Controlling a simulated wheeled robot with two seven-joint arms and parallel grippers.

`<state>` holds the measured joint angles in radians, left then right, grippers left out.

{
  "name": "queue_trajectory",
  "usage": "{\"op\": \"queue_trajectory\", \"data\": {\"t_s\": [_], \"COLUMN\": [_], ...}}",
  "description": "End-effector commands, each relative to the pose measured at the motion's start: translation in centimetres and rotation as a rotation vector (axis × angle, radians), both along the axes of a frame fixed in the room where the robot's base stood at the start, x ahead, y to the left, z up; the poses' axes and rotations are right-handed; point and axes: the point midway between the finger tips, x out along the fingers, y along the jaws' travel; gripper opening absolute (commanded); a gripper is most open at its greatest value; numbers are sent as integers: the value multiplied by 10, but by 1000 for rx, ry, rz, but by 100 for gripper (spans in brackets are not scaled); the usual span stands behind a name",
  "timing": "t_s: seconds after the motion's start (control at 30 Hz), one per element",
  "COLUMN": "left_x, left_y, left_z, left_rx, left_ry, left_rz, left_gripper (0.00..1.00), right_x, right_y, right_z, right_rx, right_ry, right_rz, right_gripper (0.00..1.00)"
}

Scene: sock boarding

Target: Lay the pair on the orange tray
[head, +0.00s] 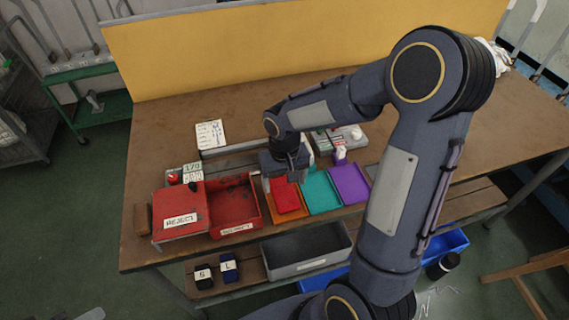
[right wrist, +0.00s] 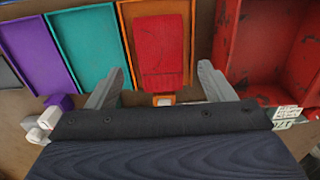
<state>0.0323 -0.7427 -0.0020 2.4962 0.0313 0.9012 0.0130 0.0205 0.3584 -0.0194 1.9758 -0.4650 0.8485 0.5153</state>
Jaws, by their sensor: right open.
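A flat, folded red pair of socks (head: 286,195) lies on the orange tray (head: 288,218). In the right wrist view the red pair (right wrist: 160,45) lies lengthwise inside the orange tray (right wrist: 128,22), with orange showing on both sides. My right gripper (head: 288,175) is over the far end of that tray. The pair lies apart from the fingers. My left gripper is not in view.
A teal tray (head: 320,192) and a purple tray (head: 351,184) are right of the orange one. Left are a red bin (head: 237,205) and a red box marked REJECT (head: 181,212). A grey bin (head: 306,252) stands in front, lower down.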

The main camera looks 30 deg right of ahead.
Motion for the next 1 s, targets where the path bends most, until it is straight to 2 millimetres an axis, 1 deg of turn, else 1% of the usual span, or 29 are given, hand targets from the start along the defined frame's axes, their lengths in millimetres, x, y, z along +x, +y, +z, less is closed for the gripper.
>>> {"op": "queue_trajectory", "data": {"t_s": [0.03,0.2,0.3,0.43,0.53,0.57,0.67,0.8,0.9,1.0], "left_x": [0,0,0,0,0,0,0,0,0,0], "left_y": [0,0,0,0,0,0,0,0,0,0], "left_z": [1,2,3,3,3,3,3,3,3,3], "left_rx": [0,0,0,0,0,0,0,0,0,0], "left_ry": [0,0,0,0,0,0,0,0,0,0], "left_rz": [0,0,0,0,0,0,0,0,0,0], "left_gripper": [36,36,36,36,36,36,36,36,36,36], "right_x": [1,1,1,0,-8,-14,-41,-92,-125,-148], "right_y": [0,1,0,0,0,-1,0,9,19,29], "right_z": [14,49,64,75,85,90,107,127,132,132], "right_rx": [2,2,1,1,18,28,83,179,234,273], "right_ry": [-7,-5,-3,-2,-19,-30,-95,-227,-328,-413], "right_rz": [-1,1,0,0,2,2,10,33,51,66], "right_gripper": [76,76,76,76,76,76,76,76,76,76]}}
